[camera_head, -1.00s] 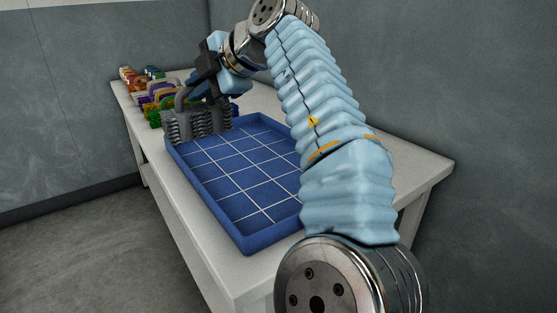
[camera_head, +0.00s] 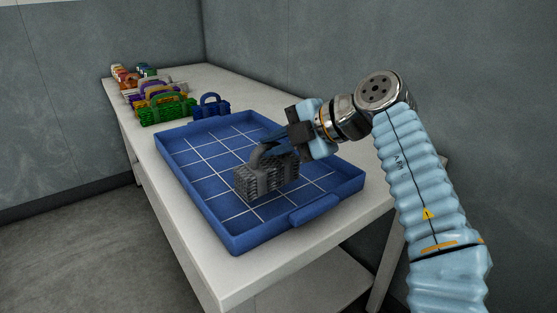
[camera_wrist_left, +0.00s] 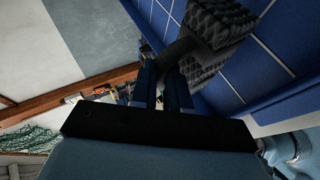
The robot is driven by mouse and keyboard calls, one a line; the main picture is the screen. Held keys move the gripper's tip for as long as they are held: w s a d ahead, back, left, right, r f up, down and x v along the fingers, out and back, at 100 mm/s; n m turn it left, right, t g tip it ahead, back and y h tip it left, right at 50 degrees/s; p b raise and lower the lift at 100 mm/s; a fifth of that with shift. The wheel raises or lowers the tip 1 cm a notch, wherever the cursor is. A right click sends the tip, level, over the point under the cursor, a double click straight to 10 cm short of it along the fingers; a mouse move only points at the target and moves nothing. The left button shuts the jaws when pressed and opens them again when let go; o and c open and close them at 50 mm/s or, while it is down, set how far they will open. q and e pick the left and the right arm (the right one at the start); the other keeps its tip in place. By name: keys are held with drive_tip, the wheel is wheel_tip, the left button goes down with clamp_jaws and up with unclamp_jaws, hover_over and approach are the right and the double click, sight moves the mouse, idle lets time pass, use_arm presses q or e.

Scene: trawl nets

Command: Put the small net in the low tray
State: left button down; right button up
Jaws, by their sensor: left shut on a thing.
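A dark grey net bundle (camera_head: 266,179) with an arched handle is over the middle of the low blue tray (camera_head: 190,216) in the head view. My left gripper (camera_head: 272,150) is shut on the handle from the upper right. The bundle is inside the tray's outline, but I cannot tell whether it touches the tray floor. In the left wrist view my left gripper (camera_wrist_left: 165,82) holds the grey net bundle (camera_wrist_left: 215,25) above the blue tray (camera_wrist_left: 285,65). My right gripper is not in view.
A small blue net (camera_head: 211,107) and a green net (camera_head: 167,109) stand behind the tray's far edge. Several other coloured nets (camera_head: 125,77) line the back left of the pale table (camera_head: 215,80). The tray's left and far cells are clear.

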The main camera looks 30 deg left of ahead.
sight(271, 163)
use_arm(q)
drive_tip(key=f, duration=0.3)
drive_tip(key=shift+d+f, duration=0.25)
drive_tip(key=c, duration=1.1)
unclamp_jaws()
drive_tip(key=p+v, duration=0.1)
drive_tip(key=v, duration=1.1)
drive_tip(key=shift+w, duration=0.1)
